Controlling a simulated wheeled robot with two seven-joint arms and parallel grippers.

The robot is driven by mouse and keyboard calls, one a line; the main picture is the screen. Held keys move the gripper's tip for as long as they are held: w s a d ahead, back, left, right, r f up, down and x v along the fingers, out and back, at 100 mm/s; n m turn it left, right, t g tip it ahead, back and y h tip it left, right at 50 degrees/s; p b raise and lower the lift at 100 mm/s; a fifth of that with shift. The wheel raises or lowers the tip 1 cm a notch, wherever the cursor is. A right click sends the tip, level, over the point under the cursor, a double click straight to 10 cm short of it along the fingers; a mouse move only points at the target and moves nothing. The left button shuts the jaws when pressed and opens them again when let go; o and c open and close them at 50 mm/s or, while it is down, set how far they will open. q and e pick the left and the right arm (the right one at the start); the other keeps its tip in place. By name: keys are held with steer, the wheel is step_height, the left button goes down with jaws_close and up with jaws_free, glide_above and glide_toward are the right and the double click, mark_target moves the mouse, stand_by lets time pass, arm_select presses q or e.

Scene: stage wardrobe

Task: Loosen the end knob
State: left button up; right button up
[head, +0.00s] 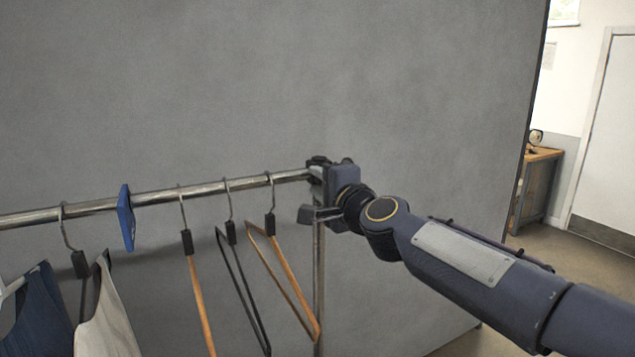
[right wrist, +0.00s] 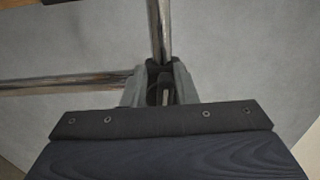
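The clothes rail (head: 150,197) runs across the head view and meets its upright (head: 319,270) at the right-hand corner. My right gripper (head: 319,166) is at that corner, and its body hides much of the rail's end. In the right wrist view, its two grey fingers (right wrist: 160,75) stand on either side of the dark end knob (right wrist: 158,68), with no clear gap at the tips. The fingers look shut on the knob, which is mostly hidden between them. My left gripper is not in view.
A blue size divider (head: 126,218) and several hangers, including a wooden one (head: 197,290), hang on the rail. A dark blue garment (head: 40,315) and a pale one (head: 107,320) hang at left. A grey partition (head: 250,80) stands close behind. A wooden table (head: 543,155) is far right.

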steer(key=shift+o, duration=1.2)
steer(key=shift+w+d, duration=0.15)
steer(key=shift+d, duration=0.15)
steer(key=shift+a, duration=0.1)
steer(key=shift+s, duration=0.25)
steer(key=v, duration=0.7)
steer(key=shift+d+b, duration=0.25)
steer(key=shift+b, duration=0.15)
steer(key=shift+o, duration=0.4)
steer(key=shift+s, duration=0.1)
